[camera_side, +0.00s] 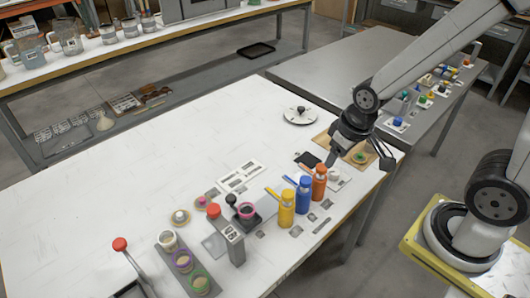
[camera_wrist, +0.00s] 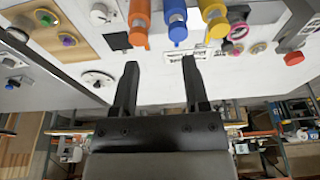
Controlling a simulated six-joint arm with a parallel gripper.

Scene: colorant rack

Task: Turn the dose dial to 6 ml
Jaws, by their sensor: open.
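A round white dial plate with a dark knob (camera_side: 300,115) lies flat on the white table in the side view, left of my gripper (camera_side: 356,160). It appears to be the dose dial, and its marks are too small to read. In the wrist view a similar white disc with a dark knob (camera_wrist: 97,79) shows left of my fingers. My gripper (camera_wrist: 159,64) is open with nothing between its fingers. In the side view it is over the table's right end, near a wooden board with a green knob (camera_side: 360,157), apart from the dial.
Orange (camera_side: 319,184), blue (camera_side: 304,196) and yellow (camera_side: 287,208) bottles stand in a row near the table's front edge. The table behind the bottles is mostly clear.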

